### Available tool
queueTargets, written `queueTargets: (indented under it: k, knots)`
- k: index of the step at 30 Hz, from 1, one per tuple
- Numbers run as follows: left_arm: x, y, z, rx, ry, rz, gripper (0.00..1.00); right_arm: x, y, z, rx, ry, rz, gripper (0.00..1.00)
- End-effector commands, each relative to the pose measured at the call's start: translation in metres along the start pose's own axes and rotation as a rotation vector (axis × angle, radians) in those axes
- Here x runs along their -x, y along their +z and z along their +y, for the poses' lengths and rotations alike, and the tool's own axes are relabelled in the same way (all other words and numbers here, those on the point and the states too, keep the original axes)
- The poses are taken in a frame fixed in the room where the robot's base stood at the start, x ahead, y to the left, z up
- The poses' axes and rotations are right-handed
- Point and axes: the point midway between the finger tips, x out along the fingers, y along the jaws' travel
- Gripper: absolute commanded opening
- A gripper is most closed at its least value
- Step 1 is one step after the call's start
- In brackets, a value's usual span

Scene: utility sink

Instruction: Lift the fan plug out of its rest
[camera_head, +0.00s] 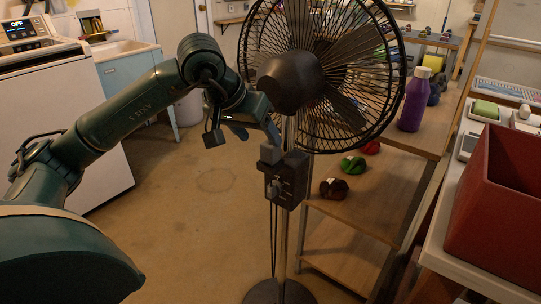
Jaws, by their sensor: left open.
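The standing black fan (290,80) is in the middle of the head view, on a pale pole. A dark box (292,190) is fixed to the pole below the fan head. A small grey piece on its front, which looks like the fan plug (274,189), sits in the rest there, with dark cords (273,235) hanging below. My left gripper (271,150) reaches down from the upper left, open, with its fingertips just above the box. From this view I cannot tell whether a finger touches the box. My right gripper is out of view.
A wooden shelf (345,212) behind the fan holds balls of yarn. A purple bottle (414,100) stands on the upper shelf. A red bin (500,215) is at the right. A white washer (60,105) and a sink (122,50) are at the left. Floor left of the pole is clear.

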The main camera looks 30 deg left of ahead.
Motion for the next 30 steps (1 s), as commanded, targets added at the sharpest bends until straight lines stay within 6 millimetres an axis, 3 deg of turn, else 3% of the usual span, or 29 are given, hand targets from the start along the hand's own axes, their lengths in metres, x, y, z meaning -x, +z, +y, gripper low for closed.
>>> queueTargets:
  k: [12, 20, 30]
  knots:
    - [-0.05, 0.005, 0.005, 0.0, 0.001, -0.002, 0.61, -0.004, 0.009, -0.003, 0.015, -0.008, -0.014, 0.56]
    - [-0.053, 0.004, 0.005, -0.001, 0.001, 0.0, 0.61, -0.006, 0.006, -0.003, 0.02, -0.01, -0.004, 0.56]
    - [-0.052, 0.004, 0.005, 0.0, 0.001, 0.0, 0.35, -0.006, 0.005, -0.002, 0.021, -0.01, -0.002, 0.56]
